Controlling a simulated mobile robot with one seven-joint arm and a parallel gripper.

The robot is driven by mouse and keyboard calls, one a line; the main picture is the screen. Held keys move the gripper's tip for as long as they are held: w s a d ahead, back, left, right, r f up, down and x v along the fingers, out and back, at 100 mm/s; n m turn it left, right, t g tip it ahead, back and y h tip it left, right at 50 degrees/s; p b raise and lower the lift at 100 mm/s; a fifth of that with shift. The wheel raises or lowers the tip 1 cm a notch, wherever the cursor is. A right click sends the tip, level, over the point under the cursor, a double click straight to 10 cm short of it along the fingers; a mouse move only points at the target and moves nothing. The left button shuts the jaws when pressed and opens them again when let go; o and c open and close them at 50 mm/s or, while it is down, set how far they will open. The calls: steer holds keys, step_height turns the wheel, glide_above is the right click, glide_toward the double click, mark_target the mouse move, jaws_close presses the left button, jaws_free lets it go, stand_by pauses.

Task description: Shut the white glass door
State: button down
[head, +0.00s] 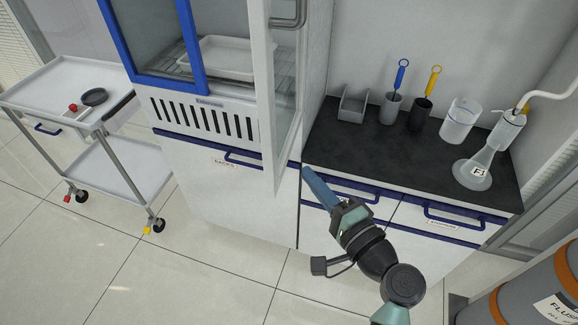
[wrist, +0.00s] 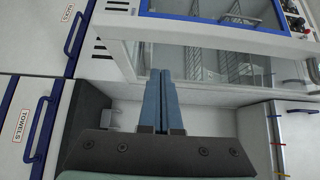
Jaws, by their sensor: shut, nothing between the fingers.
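The white glass door (head: 264,75) stands open in the head view, swung out from the cabinet and seen nearly edge-on, with a grey handle (head: 290,14) high on it. In the wrist view its white frame and glass pane (wrist: 205,70) lie across the middle, just beyond the fingertips. My gripper (head: 306,170) is shut and empty, its blue fingers pointing up-left near the door's lower corner. In the wrist view the fingers (wrist: 161,75) lie together, overlapping the frame's edge. I cannot tell whether they touch it.
Blue-framed glass (head: 190,45) covers the cabinet's left part, and a white tray (head: 225,58) sits inside. The dark counter (head: 335,145) at right holds brushes, a beaker (head: 460,120) and a flask (head: 476,170).

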mark_target(277, 160)
steer(key=a, duration=0.1)
steer(key=w+a+p, duration=0.1)
steer(key=a, duration=0.1)
steer(key=shift+w+a+r, duration=0.1)
steer(key=shift+w+a, duration=0.15)
steer(key=shift+a, duration=0.05)
steer(key=shift+w+a, duration=0.1)
steer(key=shift+a, duration=0.25)
steer(key=shift+a, duration=0.1)
